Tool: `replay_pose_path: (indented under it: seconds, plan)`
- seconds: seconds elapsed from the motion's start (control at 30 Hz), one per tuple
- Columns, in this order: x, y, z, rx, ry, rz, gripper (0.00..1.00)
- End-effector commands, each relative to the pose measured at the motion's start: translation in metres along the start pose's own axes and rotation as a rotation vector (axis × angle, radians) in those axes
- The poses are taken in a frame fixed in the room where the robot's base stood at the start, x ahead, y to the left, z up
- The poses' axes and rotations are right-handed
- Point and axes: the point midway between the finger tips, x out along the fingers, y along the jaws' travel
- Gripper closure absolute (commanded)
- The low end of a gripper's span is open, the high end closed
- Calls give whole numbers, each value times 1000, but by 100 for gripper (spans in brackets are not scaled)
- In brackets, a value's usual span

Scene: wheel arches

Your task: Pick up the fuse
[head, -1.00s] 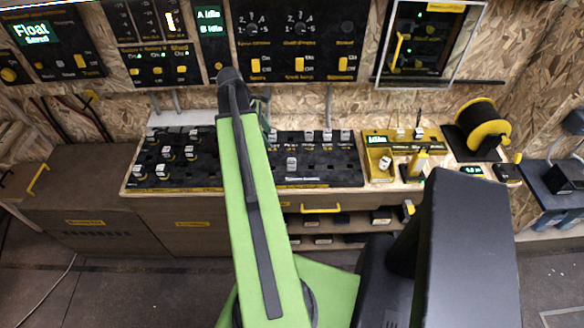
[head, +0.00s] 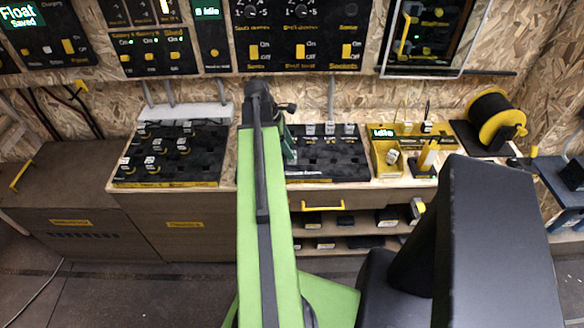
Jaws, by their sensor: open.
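Several small black-and-white blocks that look like fuses (head: 183,146) sit on the black left board on the workbench. A few more (head: 329,129) stand along the back edge of the black middle board (head: 325,172). I cannot tell which of them is the fuse named. My gripper (head: 289,152) points down at the left part of the middle board, beyond my green arm. It is open. Its fingertips are small and partly hidden, and I cannot tell whether they touch anything.
A yellow tray (head: 378,160) with a pale block and an "Idle" display is right of the middle board. A black-and-yellow spool (head: 494,118) stands farther right. Control panels (head: 298,35) hang above the bench. Open shelves (head: 340,222) lie below its front edge.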

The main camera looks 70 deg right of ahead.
Motion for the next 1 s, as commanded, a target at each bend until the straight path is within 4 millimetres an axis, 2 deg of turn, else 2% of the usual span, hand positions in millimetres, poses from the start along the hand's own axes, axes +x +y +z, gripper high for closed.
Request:
replay_pose_path:
  seconds: [0.17, 0.47, 0.7, 1.0]
  plan:
    - [5, 1, -1, 0, 0, 0, 44]
    - [52, 3, -10, 2, 0, 0, 44]
    - [50, 3, -7, 1, 0, 1, 44]
    - [50, 3, -7, 2, 0, 0, 82]
